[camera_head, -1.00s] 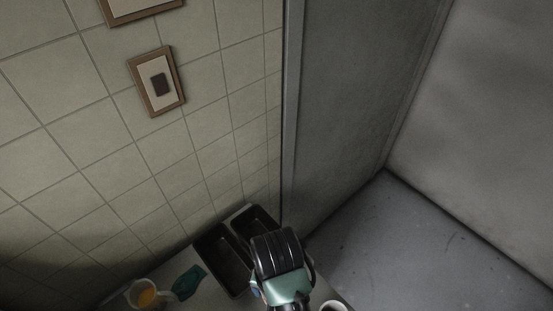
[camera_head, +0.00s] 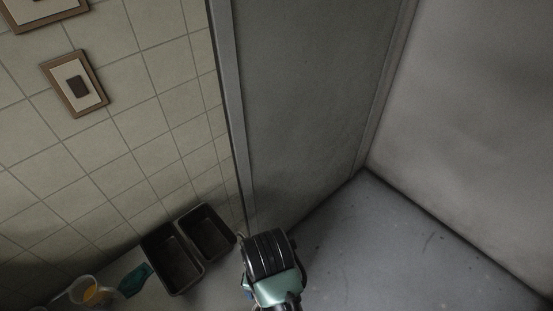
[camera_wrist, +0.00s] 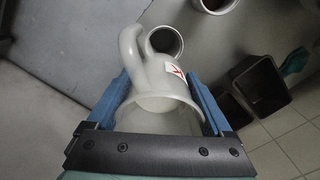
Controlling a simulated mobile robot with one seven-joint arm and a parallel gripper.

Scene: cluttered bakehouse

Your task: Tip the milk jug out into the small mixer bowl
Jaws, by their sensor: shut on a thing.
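The milk jug (camera_wrist: 165,82) is white with a looped handle and a small red-and-white label. In the wrist view it sits between the two blue fingers of my gripper (camera_wrist: 158,88), which is shut on it. Its wide mouth faces the wrist camera and looks pale inside; I cannot tell how much milk it holds. In the head view my arm's wrist shows at the bottom centre and the jug is hidden. I cannot make out the small mixer bowl in either view.
Two dark tins (camera_head: 172,262) (camera_head: 207,235) stand on the counter by the tiled wall. Left of them lie a teal cloth (camera_head: 135,280) and a container with orange contents (camera_head: 90,293). A round vessel with a dark inside (camera_wrist: 165,42) shows beyond the jug. Grey floor is open at right.

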